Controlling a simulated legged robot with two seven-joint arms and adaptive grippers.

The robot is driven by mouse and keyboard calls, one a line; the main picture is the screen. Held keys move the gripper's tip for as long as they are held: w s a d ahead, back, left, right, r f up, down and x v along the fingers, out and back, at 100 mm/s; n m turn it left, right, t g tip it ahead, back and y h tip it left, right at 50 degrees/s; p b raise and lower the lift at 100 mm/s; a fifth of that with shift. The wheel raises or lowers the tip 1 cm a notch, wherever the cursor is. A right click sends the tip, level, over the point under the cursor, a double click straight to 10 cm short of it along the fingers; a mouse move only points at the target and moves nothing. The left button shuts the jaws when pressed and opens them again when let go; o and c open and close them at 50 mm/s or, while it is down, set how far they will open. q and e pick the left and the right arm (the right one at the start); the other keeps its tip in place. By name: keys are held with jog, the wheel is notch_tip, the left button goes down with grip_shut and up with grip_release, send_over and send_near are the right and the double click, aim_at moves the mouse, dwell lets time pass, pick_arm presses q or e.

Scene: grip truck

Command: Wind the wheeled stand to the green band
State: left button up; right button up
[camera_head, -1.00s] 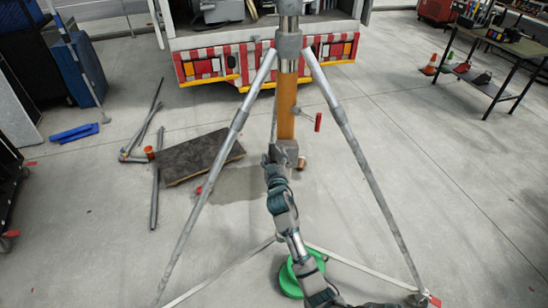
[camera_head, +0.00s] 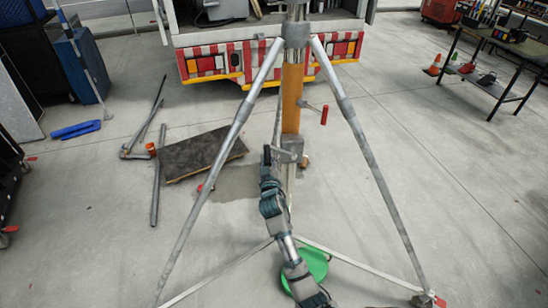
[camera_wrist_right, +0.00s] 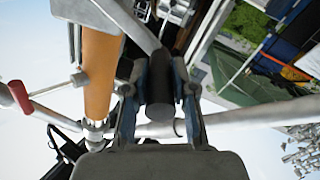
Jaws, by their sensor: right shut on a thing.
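The stand is a grey metal tripod (camera_head: 352,110) with slanted legs around a central column, upright on the floor. An orange section (camera_head: 291,98) of the column shows below the upper collar; it also shows in the right wrist view (camera_wrist_right: 101,70). A side lever with a red handle (camera_head: 324,115) sticks out right. No green band is discernible on the column. My right gripper (camera_head: 268,158) is beside the lower column. In the right wrist view its fingers (camera_wrist_right: 159,85) are shut around a dark cylindrical crank grip (camera_wrist_right: 160,108). My left gripper is out of view.
A green disc (camera_head: 314,268) lies on the floor under the stand. A dark board (camera_head: 205,158) and metal poles (camera_head: 155,190) lie left. A truck with a red-white striped rear (camera_head: 255,62) stands behind. A tool table (camera_head: 500,65) is right. Floor right of the stand is clear.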

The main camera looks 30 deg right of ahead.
notch_tip(320, 180, down, 17)
jog(key=s+d+b, duration=0.1)
jog(key=d+b, duration=0.1)
jog(key=b, duration=0.7)
jog(key=shift+s+d, duration=0.35)
jog(key=d, duration=0.1)
jog(key=s+d, duration=0.1)
jog(key=d+f, duration=0.1)
jog(key=shift+s+d, duration=0.2)
jog(key=shift+d, duration=0.2)
grip_shut()
jog(key=shift+s+d+r+p, duration=0.25)
jog(key=shift+d+r+p, duration=0.4)
jog(key=shift+p, duration=0.5)
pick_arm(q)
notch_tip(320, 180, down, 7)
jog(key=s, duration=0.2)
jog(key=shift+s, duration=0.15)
pick_arm(e)
jog(key=o, duration=1.2)
grip_release()
jog(key=shift+a+r, duration=0.1)
jog(key=shift+r, duration=0.05)
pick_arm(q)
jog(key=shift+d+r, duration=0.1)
